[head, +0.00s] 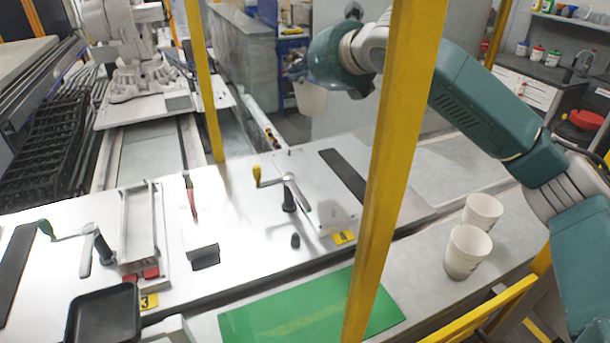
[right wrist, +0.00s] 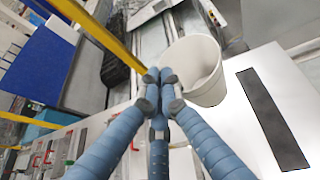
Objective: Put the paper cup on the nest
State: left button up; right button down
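A white paper cup (head: 312,97) hangs below my right gripper (head: 296,70), above and behind the metal plate in the head view. In the right wrist view the cup (right wrist: 196,68) is at the blue fingertips (right wrist: 160,78), which are shut together on the near side of its rim. Two more white cups stand upright on the grey surface at right, a front one (head: 467,252) and one behind it (head: 483,212). I cannot tell which thing is the nest. My left gripper is not in view.
A metal plate (head: 250,230) carries a yellow-knobbed crank (head: 290,190) and a green-knobbed crank (head: 88,245). A black tray (head: 105,315) and a green mat (head: 265,318) lie in front. Yellow posts (head: 398,120) stand upright before the plate. Another robot (head: 135,60) is at back left.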

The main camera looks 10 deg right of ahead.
notch_tip(320, 180, down, 20)
jog(key=m+p, duration=0.1)
jog(key=p, duration=0.1)
jog(key=shift+p, duration=0.3)
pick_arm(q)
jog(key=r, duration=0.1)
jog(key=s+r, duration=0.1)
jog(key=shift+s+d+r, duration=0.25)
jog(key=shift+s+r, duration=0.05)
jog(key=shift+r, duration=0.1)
pick_arm(e)
jog(key=c, duration=2)
grip_release()
jog(key=shift+f, duration=0.15)
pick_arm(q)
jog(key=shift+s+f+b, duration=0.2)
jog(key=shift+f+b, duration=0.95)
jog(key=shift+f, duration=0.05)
pick_arm(e)
jog(key=v, duration=1.2)
jog(key=shift+s+r, duration=0.1)
jog(key=shift+r, duration=0.1)
